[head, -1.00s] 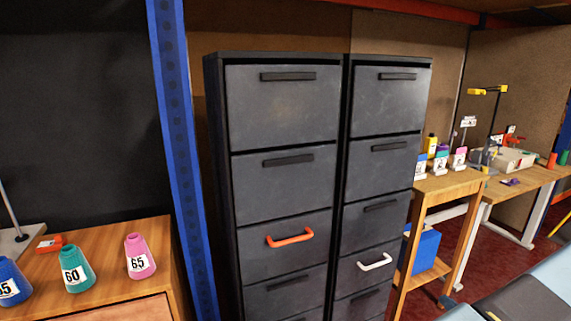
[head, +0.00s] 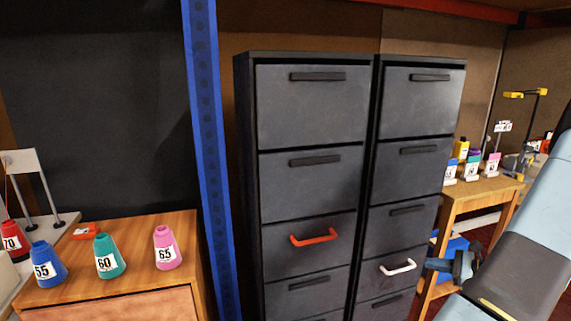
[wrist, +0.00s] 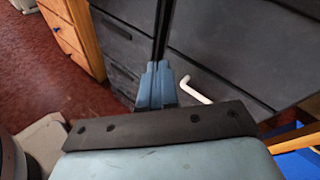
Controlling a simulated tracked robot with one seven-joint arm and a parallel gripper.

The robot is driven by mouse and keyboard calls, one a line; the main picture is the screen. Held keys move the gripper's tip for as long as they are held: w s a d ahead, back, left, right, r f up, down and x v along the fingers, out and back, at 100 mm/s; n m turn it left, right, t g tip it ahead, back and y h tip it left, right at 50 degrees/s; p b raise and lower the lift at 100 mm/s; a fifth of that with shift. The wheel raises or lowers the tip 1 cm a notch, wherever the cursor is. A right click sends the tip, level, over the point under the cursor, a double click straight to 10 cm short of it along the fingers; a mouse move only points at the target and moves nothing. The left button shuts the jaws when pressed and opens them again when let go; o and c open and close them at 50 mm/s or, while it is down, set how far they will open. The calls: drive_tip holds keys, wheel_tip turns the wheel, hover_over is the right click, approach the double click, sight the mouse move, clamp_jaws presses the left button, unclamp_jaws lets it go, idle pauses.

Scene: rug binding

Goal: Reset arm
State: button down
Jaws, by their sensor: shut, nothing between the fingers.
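My gripper (wrist: 156,72) shows in the wrist view with its two blue-grey fingers together and nothing between them. It points toward the dark cabinets, near a white drawer handle (wrist: 193,89); I cannot tell the exact gap. The handle is on the right cabinet (head: 413,165). The left cabinet (head: 308,185) has a red-orange handle (head: 314,237). The drawers in the head view look closed.
A wooden bench (head: 130,265) at left holds cones marked 55 (head: 46,264), 60 (head: 109,257) and 65 (head: 167,248). A blue post (head: 207,150) stands beside the cabinets. A wooden table (head: 468,197) with small cones is at right. Red floor (wrist: 40,80) is open at left in the wrist view.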

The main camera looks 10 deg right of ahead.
drive_tip(key=a+r+n+g+h, duration=0.1)
drive_tip(key=a+r+n+g, duration=0.45)
drive_tip(key=a+r, duration=0.45)
drive_tip(key=a+r+n+g+h, duration=0.1)
drive_tip(key=a+r+n+g, duration=0.3)
drive_tip(key=a+r+n, duration=0.6)
drive_tip(key=s+a+r+n+t+h, duration=0.3)
drive_tip(key=s+a+r+n+h, duration=0.4)
drive_tip(key=s+a+r, duration=0.5)
drive_tip(key=shift+s+a+n+t+h, duration=0.35)
drive_tip(key=shift+s+a+n, duration=0.6)
drive_tip(key=shift+a, duration=0.75)
